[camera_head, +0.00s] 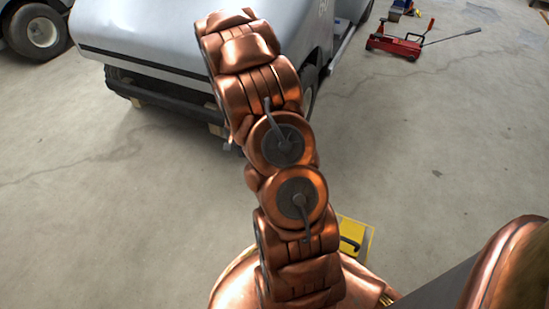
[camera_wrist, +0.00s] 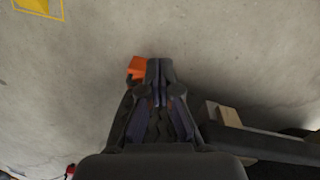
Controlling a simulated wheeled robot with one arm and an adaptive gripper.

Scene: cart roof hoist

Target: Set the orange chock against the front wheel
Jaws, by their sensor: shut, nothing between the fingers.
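The orange chock (camera_wrist: 136,68) shows in the wrist view just left of my fingertips, partly hidden behind my gripper. My gripper (camera_wrist: 159,66) is shut and empty, pointing toward the floor; I cannot tell whether it touches the chock. The grey cart (camera_head: 150,40) stands at the upper left in the head view, with its front wheel (camera_head: 309,88) partly hidden by my arm. Its dark bumper (camera_wrist: 265,145) crosses the lower right of the wrist view. My arm hides the chock and gripper in the head view.
Wooden blocks (camera_wrist: 229,116) sit by the bumper. A yellow case (camera_head: 355,238) stands near my base, inside a yellow floor outline in the wrist view (camera_wrist: 60,12). A red floor jack (camera_head: 395,44) with a long handle stands at the upper right.

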